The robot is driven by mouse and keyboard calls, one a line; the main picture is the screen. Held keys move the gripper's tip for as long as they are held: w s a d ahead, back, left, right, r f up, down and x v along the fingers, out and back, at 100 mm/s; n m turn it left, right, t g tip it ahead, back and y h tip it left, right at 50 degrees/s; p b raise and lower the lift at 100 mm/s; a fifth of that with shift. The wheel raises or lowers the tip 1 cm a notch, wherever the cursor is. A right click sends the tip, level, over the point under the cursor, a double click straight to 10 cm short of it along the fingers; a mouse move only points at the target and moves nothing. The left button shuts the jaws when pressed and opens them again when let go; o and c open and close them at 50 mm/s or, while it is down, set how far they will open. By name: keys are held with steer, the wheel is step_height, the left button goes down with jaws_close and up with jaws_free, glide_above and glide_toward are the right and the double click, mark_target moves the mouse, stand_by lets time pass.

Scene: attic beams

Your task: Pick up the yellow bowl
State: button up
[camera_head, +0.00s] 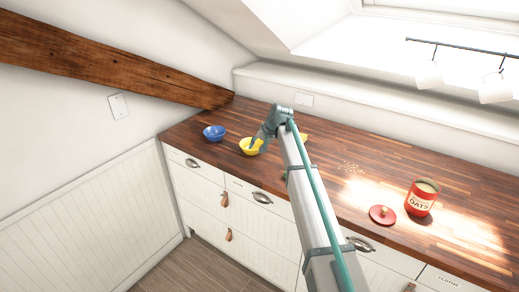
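The yellow bowl (248,149) sits upright on the wooden counter, left of the middle of the view. My gripper (254,145) reaches down to it from the right, with its tip over or inside the bowl. The gripper covers part of the bowl's right side. The fingers are too small to show whether they are open or shut, or whether they touch the bowl.
A blue bowl (214,132) stands left of the yellow bowl on the counter (330,175). Another yellow thing (303,137) is partly hidden behind my arm. A red oats tin (421,198), a red lid (382,214) and scattered oats (350,167) are to the right. A wooden beam (110,65) slopes above.

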steer(key=w+d+r+m+t, duration=0.1)
steer(key=w+d+r, duration=0.2)
steer(key=d, duration=0.3)
steer(key=shift+m, duration=0.3)
steer(key=p+x, duration=0.1)
steer(key=x, duration=0.5)
steer(key=shift+w+r, duration=0.1)
steer(key=shift+r, duration=0.05)
steer(key=p+x, duration=0.2)
steer(key=x, duration=0.2)
steer(key=shift+w+a+p, duration=0.2)
steer(key=shift+p, duration=0.2)
steer(key=shift+a+f, duration=0.1)
steer(key=shift+f, duration=0.35)
jaws_close()
